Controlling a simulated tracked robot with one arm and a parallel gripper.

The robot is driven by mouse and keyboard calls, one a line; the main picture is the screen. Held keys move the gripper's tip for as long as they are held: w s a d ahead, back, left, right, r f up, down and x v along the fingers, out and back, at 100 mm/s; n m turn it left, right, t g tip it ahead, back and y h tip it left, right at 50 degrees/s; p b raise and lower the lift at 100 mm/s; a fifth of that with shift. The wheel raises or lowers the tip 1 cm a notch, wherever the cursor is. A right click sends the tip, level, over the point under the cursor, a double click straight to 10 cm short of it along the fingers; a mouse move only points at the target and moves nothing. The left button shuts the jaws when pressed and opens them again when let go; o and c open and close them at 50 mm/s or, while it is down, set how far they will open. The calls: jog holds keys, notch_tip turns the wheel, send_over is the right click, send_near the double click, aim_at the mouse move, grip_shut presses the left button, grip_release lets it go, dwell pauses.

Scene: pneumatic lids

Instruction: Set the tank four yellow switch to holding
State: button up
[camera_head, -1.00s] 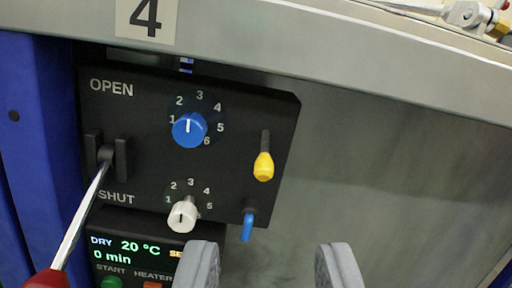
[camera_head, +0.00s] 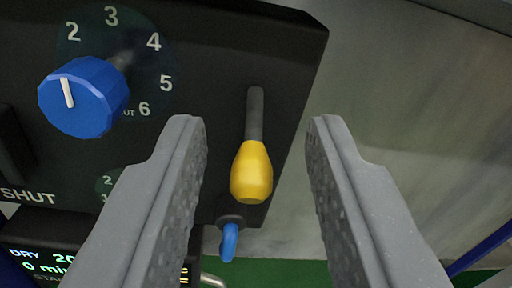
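The yellow switch (camera_head: 251,172) is a yellow-tipped lever on a dark grey stem on the black control panel (camera_head: 215,50). Its tip hangs downward from the stem. My gripper (camera_head: 257,125) is open, with one grey finger to the left of the switch and the other to the right. The yellow tip shows between the fingers with a gap on each side. I cannot tell from this view how far the fingertips are from the panel in depth. The number 4 label seen earlier is out of view now.
A blue numbered knob (camera_head: 84,97) sticks out to the left of my left finger. A small blue lever (camera_head: 229,241) hangs just below the yellow switch. A lit display (camera_head: 42,262) is at the lower left. The grey metal tank wall (camera_head: 400,80) lies to the right.

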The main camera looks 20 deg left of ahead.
grip_shut()
jog(key=shift+f+t, duration=0.3)
jog(key=shift+f+t+y, duration=0.2)
jog(key=shift+t+y, duration=0.3)
jog(key=shift+t, duration=0.2)
grip_release()
jog(key=shift+w+f, duration=0.1)
